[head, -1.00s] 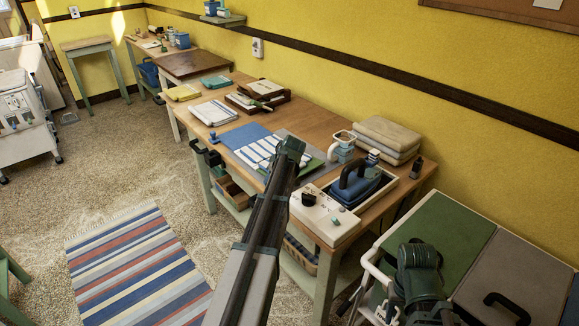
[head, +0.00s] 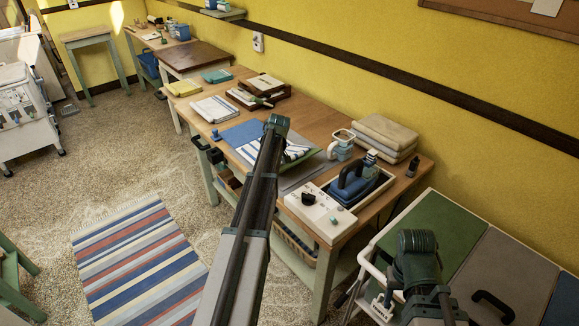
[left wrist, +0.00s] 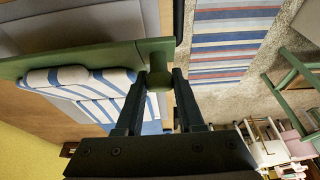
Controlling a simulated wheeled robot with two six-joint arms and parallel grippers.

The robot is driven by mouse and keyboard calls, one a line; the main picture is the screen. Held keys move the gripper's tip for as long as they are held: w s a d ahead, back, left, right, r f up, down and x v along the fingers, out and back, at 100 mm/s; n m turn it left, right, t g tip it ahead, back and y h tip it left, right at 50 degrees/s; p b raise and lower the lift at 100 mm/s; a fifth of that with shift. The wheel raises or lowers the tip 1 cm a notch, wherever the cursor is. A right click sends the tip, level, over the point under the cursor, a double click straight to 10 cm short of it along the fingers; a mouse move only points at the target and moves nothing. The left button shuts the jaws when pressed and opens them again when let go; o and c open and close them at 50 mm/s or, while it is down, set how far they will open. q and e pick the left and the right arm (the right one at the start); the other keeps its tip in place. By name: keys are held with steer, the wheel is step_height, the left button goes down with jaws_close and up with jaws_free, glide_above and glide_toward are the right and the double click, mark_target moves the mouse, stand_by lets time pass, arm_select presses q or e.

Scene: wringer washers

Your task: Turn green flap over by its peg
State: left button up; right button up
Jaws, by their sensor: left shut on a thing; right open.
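The green flap (head: 301,158) shows in the head view as a tilted green edge on the workbench, partly hidden by my left arm. A blue-and-white striped cloth (head: 296,146) lies against it. In the left wrist view the flap (left wrist: 95,56) spans the upper left, with the striped cloth (left wrist: 80,78) beside it. My left gripper (left wrist: 158,80) is shut on the flap's green peg (left wrist: 157,76). In the head view the left fingers are hidden behind the arm's dark green end. My right gripper (head: 416,262) is open at the lower right, away from the flap; its fingertips are hard to make out.
A blue panel (head: 240,133) and a grey panel (head: 303,180) lie beside the flap. A blue iron (head: 356,184) in a tray, a white mug (head: 341,145) and folded pads (head: 384,138) stand to the right. A striped rug (head: 140,262) covers the floor.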

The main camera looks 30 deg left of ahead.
arm_select(q)
steer(key=shift+r, duration=0.1)
steer(key=shift+w+a+r+g+h+p, duration=0.25)
steer(key=shift+w+a+r+h+p, duration=0.1)
steer(key=shift+a+r+h+p, duration=0.4)
steer(key=shift+w+a+r+g+h+p, duration=0.2)
steer(key=shift+w+a+r+h+p, duration=0.3)
steer(key=shift+a+p, duration=0.45)
steer(key=shift+w+a+r+g+h+p, duration=0.25)
steer(key=shift+a+r+h+p, duration=0.3)
steer(key=shift+a+r+p, duration=0.35)
steer(key=shift+d+f, duration=0.15)
steer(key=shift+d, duration=0.1)
